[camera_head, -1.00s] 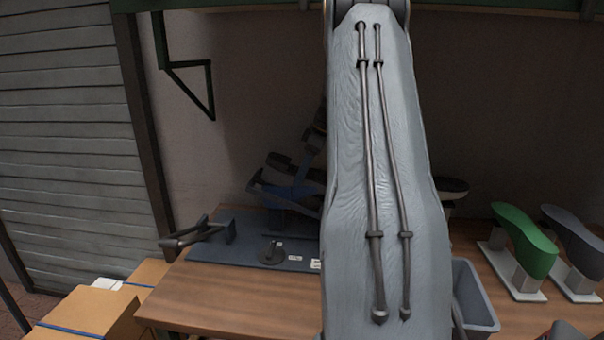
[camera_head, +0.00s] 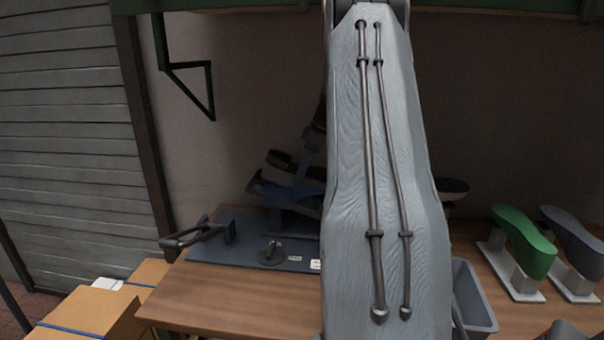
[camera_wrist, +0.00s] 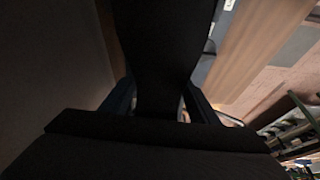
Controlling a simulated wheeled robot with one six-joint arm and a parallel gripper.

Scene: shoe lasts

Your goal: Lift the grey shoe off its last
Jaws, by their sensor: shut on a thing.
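My gripper (camera_wrist: 158,100) has its two dark blue fingers on either side of a dark, shoe-like thing, taken for the grey shoe (camera_wrist: 165,45). It is shut on it; shadow hides the thing's true colour and its last. In the head view, my grey arm blocks the middle. Left of it, the blue part of my gripper (camera_head: 292,190) shows among dark shapes above the back of the blue-grey mat (camera_head: 225,248). Whether the shoe still touches its last cannot be told.
A green form (camera_head: 522,238) and a grey form (camera_head: 578,240) stand on white stands at the right. A grey bin (camera_head: 475,300) is beside my arm. A dark bracket (camera_head: 195,235) stands at the mat's left. The wooden table's front left (camera_head: 235,295) is clear.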

